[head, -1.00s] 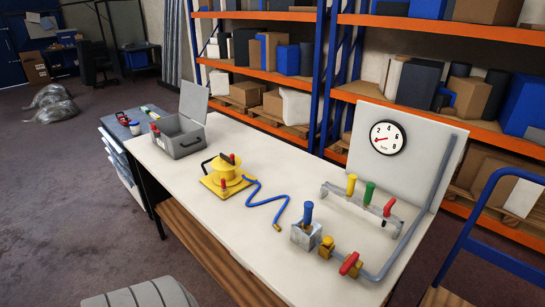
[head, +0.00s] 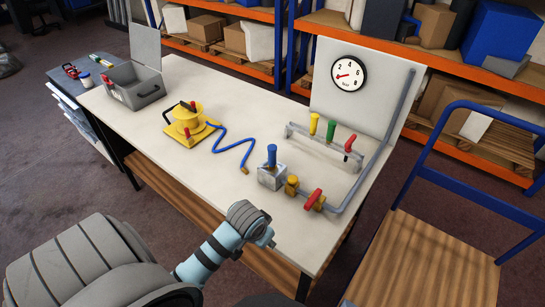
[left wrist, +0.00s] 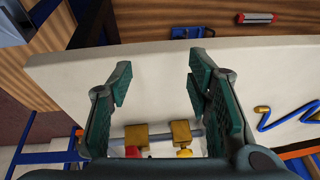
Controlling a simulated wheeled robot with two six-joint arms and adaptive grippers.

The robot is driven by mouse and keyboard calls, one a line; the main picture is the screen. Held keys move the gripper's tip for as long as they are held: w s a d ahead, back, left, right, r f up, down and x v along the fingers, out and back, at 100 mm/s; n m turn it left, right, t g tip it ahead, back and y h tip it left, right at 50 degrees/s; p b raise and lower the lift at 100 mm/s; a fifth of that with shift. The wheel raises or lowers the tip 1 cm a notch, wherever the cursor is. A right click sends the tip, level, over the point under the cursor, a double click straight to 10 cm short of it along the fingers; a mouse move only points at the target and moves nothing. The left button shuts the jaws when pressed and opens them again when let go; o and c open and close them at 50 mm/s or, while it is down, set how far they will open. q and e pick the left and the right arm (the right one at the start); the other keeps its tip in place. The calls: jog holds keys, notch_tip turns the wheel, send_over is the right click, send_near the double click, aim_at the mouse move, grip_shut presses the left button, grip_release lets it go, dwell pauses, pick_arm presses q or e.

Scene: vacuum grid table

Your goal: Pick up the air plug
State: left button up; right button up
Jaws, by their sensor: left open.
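The blue hose (head: 232,145) lies in a zigzag on the white table, its brass end (head: 245,171) toward the front edge. A blue-topped plug (head: 272,153) stands upright in a grey metal block (head: 271,178). I cannot tell which of these is the air plug. My left gripper (head: 266,238) is over the front table edge, apart from both, its fingers unclear there. In the left wrist view (left wrist: 157,85) its jaws are open and empty, with bare tabletop showing between them. The hose's brass end shows at the right (left wrist: 262,110). The right gripper is not in view.
Brass fittings (head: 291,186) and a red valve handle (head: 314,199) sit on the grey pipe beside the block.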

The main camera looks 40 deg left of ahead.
pick_arm(q)
jog(key=w+a+r+n, duration=0.2)
jog(key=w+a+r, duration=0.4)
jog(key=w+r, duration=0.4)
jog(key=n, duration=0.2)
send_near(272, 153)
jog(key=shift+t, duration=0.4)
jog(key=x, duration=1.2)
jog(key=shift+s+a, duration=0.1)
jog(key=shift+a, duration=0.25)
grip_shut()
